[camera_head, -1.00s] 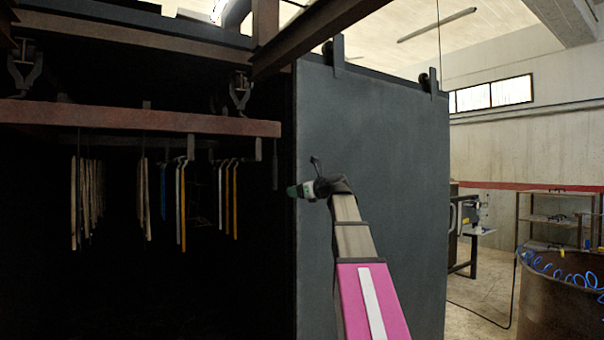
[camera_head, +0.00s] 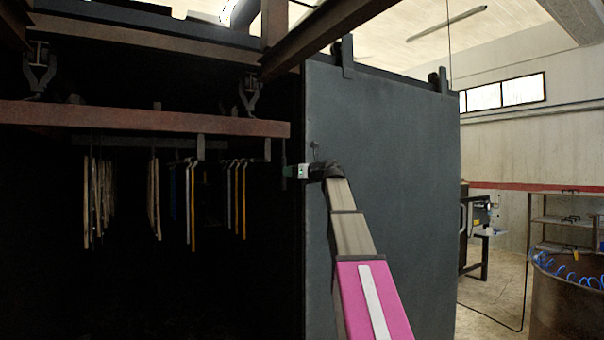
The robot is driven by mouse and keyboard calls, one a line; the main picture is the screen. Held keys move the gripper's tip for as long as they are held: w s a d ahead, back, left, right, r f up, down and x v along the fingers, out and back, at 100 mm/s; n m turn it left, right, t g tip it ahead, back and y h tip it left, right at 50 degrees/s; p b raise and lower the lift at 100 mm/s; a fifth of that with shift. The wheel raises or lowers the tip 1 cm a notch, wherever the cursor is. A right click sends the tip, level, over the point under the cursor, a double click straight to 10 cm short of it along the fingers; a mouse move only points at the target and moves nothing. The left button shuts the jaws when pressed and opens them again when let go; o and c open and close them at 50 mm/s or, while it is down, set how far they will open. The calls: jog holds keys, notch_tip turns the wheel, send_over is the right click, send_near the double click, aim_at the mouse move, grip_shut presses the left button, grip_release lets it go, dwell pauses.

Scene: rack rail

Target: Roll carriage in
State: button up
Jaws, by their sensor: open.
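The carriage is a long rusty-red beam (camera_head: 150,118) in the dark opening on the left. It hangs from an overhead rail by two trolley hangers, one at the far left (camera_head: 39,70) and one near its right end (camera_head: 249,92). Several thin strips (camera_head: 192,205), pale, blue and orange, hang below it. A dark vertical bar (camera_head: 284,166) hangs near the beam's right end. My gripper (camera_head: 290,172) is open, at the right edge of the opening, just below and right of the beam's end. Its fingertips overlap the dark bar in the picture; I cannot tell whether they touch it.
A large grey sliding door (camera_head: 400,190) hangs right of the opening, behind my arm. A steel beam (camera_head: 330,30) crosses above. A rusty drum (camera_head: 565,300) with blue coils, a shelf rack (camera_head: 565,220) and a bench stand at the far right.

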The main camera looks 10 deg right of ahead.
jog(key=shift+x, duration=2.9)
grip_shut()
